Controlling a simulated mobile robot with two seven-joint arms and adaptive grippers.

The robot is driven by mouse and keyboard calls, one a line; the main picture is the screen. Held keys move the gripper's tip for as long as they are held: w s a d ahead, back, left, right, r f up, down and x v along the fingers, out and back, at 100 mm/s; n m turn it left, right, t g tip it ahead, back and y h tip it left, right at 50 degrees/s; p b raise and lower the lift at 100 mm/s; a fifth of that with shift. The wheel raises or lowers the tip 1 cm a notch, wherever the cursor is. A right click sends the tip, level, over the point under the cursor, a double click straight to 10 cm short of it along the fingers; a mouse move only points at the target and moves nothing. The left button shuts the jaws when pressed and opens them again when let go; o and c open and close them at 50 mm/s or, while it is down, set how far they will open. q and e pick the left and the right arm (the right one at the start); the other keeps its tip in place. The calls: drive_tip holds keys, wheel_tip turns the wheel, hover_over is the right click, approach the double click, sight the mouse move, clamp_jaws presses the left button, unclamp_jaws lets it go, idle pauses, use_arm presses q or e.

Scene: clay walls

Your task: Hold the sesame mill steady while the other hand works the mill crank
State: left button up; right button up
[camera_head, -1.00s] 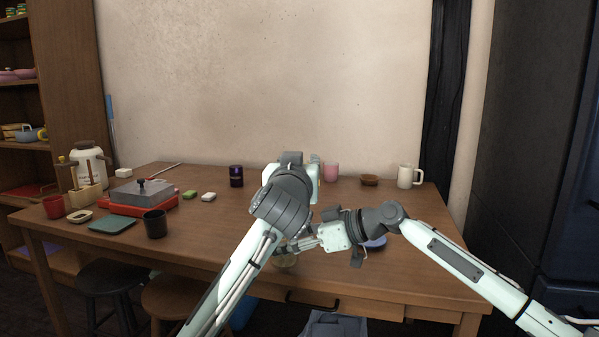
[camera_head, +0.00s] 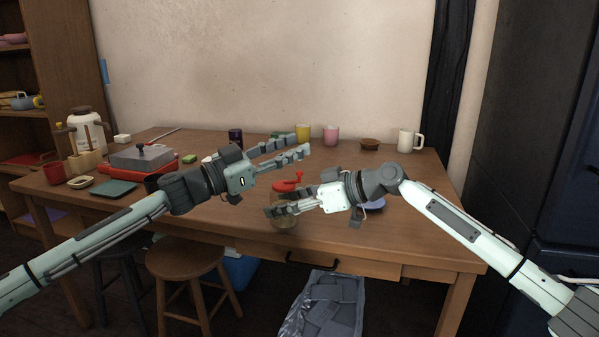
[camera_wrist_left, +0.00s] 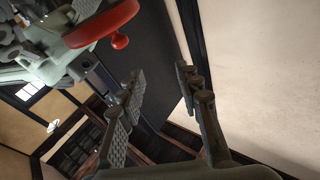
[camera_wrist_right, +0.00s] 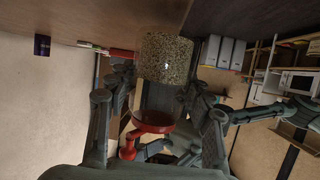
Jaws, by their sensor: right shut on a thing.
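The sesame mill has a red top with a crank (camera_head: 289,184) and a clear jar of speckled seeds (camera_head: 284,221). It is near the table's front edge, and its middle is partly hidden by my right fingers. My right gripper (camera_head: 278,208) is shut around the mill from the right. The right wrist view shows the jar (camera_wrist_right: 165,58) and red top (camera_wrist_right: 152,122) between the fingers. My left gripper (camera_head: 300,145) is open and empty, above and behind the crank, its fingers pointing right. The left wrist view shows the red crank (camera_wrist_left: 103,24) and its knob (camera_wrist_left: 120,41) outside the fingers.
A yellow mug (camera_head: 302,132), pink mug (camera_head: 330,135), brown bowl (camera_head: 369,144) and white mug (camera_head: 408,141) stand along the back. A blue plate (camera_head: 374,204) lies by my right wrist. The table's right side is clear.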

sight(299, 171)
use_arm(q)
drive_tip(key=s+a+f+m+g, duration=0.1)
drive_tip(key=s+a+f+g, duration=0.35)
drive_tip(key=a, duration=0.55)
drive_tip(key=shift+g, duration=0.35)
drive_tip(key=x, duration=1.2)
drive_tip(key=shift+w+d+f, duration=0.1)
drive_tip(key=shift+w+f, duration=0.15)
drive_tip(key=shift+w, duration=0.15)
clamp_jaws()
